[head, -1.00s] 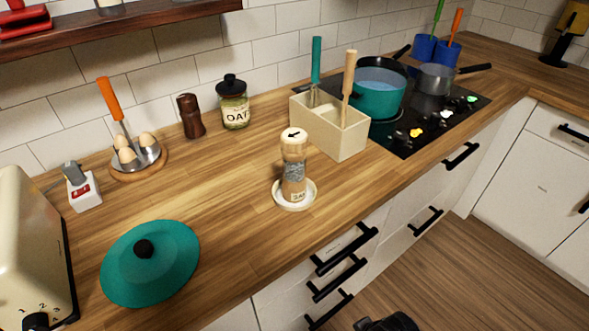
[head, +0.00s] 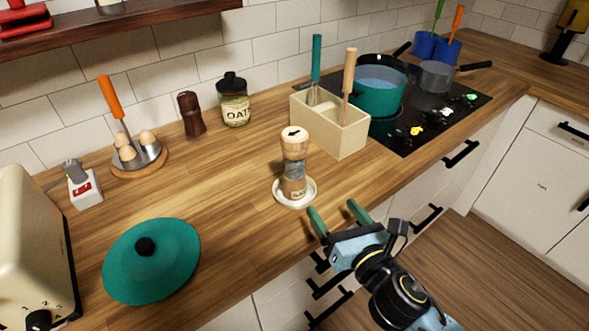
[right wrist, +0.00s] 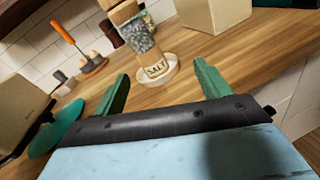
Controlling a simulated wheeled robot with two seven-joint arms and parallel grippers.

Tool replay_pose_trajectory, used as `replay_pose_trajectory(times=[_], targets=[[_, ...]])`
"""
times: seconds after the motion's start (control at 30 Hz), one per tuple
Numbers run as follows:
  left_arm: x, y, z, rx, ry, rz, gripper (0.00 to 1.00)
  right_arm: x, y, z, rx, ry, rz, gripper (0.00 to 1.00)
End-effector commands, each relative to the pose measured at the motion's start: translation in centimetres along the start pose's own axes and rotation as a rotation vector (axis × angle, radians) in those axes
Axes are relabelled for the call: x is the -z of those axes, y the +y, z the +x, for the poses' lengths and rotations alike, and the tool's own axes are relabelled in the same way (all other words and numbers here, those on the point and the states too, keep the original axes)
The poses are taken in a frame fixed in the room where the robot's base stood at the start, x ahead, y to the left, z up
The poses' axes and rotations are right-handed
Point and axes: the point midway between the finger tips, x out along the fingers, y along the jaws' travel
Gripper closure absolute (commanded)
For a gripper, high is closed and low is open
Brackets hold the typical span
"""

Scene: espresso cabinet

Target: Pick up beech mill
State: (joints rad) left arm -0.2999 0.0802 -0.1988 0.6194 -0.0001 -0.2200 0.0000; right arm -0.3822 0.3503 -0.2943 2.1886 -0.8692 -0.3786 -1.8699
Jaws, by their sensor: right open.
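The beech mill (head: 294,165) has a pale wooden top, a clear middle with grey grains and a label on its lower part. It stands upright on a small white saucer (head: 281,200) on the wooden counter. In the right wrist view the mill (right wrist: 138,38) shows ahead, its label reading "SALT", its top cut off by the frame. My right gripper (head: 338,213) is open and empty at the counter's front edge, just right and in front of the saucer, apart from the mill. In the wrist view its green fingers (right wrist: 162,88) are spread wide, with the saucer beyond them. My left gripper is not in view.
A cream utensil box (head: 341,141) stands behind and right of the mill. A dark brown mill (head: 191,115) and an oat jar (head: 234,103) stand near the wall. A teal lid (head: 170,265) lies at left front. The counter around the saucer is clear.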

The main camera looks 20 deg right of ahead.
Motion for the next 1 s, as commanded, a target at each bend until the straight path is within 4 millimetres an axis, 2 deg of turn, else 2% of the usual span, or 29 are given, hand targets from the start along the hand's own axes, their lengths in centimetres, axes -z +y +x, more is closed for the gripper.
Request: replay_pose_trajectory(times=[0.1,0.2,0.6,0.87,1.0], targets=[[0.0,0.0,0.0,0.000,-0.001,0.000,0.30,-0.1,1.1,0.3,-0.065,-0.028,-0.164,0.25],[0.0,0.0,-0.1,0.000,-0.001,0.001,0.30,-0.2,1.5,0.8,-0.087,-0.040,-0.219,0.25],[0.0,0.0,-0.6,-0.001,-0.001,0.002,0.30,-0.4,2.2,7.2,-0.087,-0.041,-0.222,0.25],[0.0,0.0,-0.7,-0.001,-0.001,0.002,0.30,-0.5,2.5,9.1,-0.086,-0.040,-0.221,0.25],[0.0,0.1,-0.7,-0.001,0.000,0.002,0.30,-0.7,3.0,11.2,-0.086,-0.042,-0.218,0.25]])
